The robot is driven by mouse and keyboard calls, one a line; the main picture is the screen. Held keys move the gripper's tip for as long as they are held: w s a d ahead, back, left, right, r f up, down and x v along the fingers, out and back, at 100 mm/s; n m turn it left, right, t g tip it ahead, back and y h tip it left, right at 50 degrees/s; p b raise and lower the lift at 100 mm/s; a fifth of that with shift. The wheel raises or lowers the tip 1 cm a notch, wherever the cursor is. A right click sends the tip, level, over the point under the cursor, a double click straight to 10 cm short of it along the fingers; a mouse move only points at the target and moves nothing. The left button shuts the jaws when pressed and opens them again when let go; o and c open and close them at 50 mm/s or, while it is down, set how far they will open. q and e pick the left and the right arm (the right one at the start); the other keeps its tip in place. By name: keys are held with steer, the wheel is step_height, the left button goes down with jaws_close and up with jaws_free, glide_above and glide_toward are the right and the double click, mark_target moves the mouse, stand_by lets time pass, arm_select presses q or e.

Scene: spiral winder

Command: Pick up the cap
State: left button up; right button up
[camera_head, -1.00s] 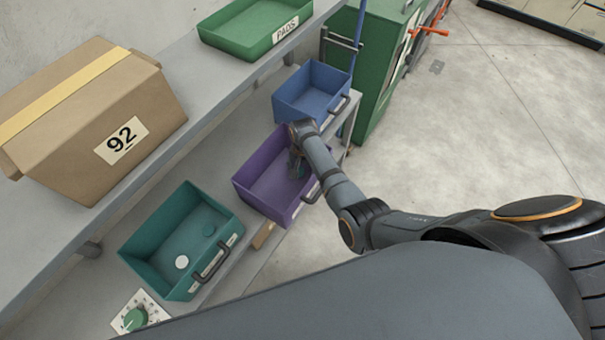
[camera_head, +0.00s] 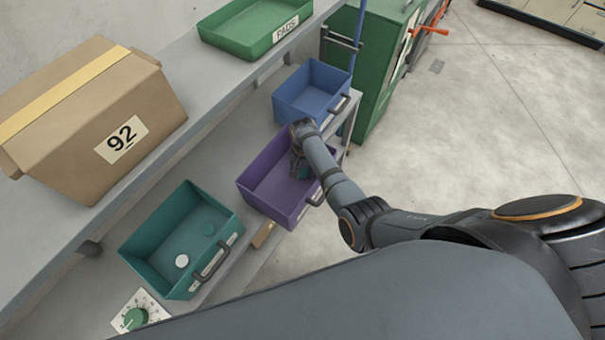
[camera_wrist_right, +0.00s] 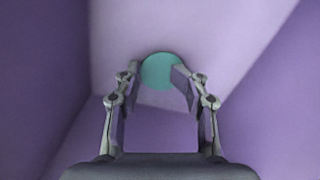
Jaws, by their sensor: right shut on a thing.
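A teal round cap (camera_wrist_right: 160,70) lies between the fingertips of my right gripper (camera_wrist_right: 155,78) in the right wrist view. The gripper is shut on it, with the fingers on either side of the disc. In the head view, my right gripper (camera_head: 298,166) reaches down into the purple bin (camera_head: 258,171), and a bit of teal shows beside it. The arm hides part of the bin. I cannot tell whether the cap is clear of the bin floor. My left gripper is not in view.
A blue bin (camera_head: 312,92) stands just beyond the purple bin. A cardboard box (camera_head: 75,135) and a green tray (camera_head: 240,38) stand on the upper shelf.

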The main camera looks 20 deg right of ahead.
mark_target(303, 173)
steer(key=shift+s+f, duration=0.1)
steer(key=shift+r, duration=0.25)
steer(key=shift+c, duration=1.1)
step_height(303, 173, up, 10)
steer(key=shift+f+b, duration=0.2)
steer(key=shift+b, duration=0.3)
jaws_close()
steer(key=o, duration=1.3)
jaws_free()
